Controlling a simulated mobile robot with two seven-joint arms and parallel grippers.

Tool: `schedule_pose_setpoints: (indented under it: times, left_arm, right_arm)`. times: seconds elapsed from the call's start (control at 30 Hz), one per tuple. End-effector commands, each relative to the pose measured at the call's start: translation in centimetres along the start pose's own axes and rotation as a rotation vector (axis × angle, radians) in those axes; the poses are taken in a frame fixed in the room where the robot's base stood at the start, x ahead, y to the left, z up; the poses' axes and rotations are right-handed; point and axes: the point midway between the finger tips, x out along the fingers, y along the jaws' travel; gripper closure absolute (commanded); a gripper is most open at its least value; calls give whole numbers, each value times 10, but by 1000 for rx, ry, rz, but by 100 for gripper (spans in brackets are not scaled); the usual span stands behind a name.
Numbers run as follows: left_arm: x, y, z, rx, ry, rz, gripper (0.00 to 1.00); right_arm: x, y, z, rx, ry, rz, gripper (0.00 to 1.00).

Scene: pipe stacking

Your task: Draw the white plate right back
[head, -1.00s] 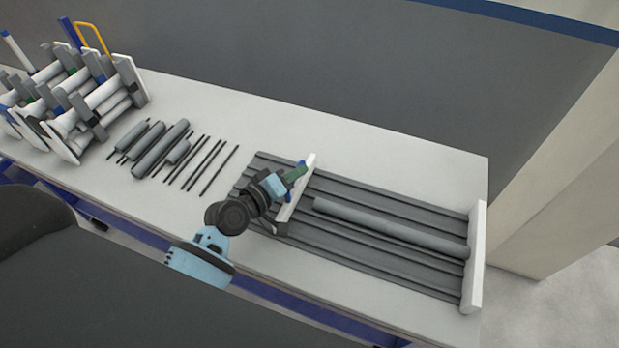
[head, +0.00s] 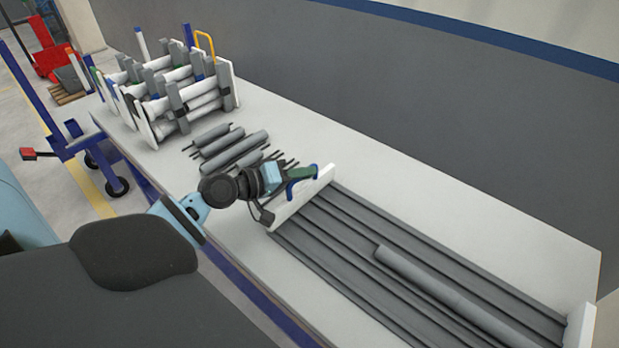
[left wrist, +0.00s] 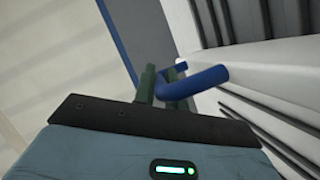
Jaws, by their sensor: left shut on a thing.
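The white plate (head: 291,210) stands upright across the left end of the grooved grey rack (head: 345,245) in the head view. Its blue handle (left wrist: 195,84) shows in the left wrist view, with the plate's white side (left wrist: 245,92) to its right. My left gripper (head: 293,173) is shut on this handle; its dark green fingers (left wrist: 160,84) are around the bar. Part of the plate is behind the gripper in the head view. A long grey pipe (head: 440,290) lies on the rack to the right of the plate, apart from it. My right gripper is not in view.
A white end plate (head: 579,330) stands at the rack's right end. Short grey pipes (head: 235,150) and thin dark rods lie on the table left of the plate. A holder with white rollers (head: 180,100) stands farther left. The table strip (head: 450,190) behind the rack is clear.

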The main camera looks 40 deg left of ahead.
Motion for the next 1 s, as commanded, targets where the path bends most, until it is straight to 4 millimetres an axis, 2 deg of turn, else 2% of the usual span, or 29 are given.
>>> schedule_pose_setpoints:
  times: [0.23,0.27,0.4,0.43,0.77,1.0]
  left_arm:
    - [-1,-1,-5,5,10,-4,100]
    - [-1,-1,-6,5,10,-5,86]
    - [-1,-1,-4,4,8,-4,68]
    - [-1,-1,-4,4,7,-4,66]
    - [-3,-1,-2,3,4,-4,66]
    - [-30,-2,-1,4,2,-6,66]
  right_arm:
    - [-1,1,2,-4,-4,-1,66]
    - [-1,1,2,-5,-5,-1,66]
    - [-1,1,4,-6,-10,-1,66]
    - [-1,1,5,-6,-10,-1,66]
    - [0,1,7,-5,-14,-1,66]
    - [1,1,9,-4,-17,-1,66]
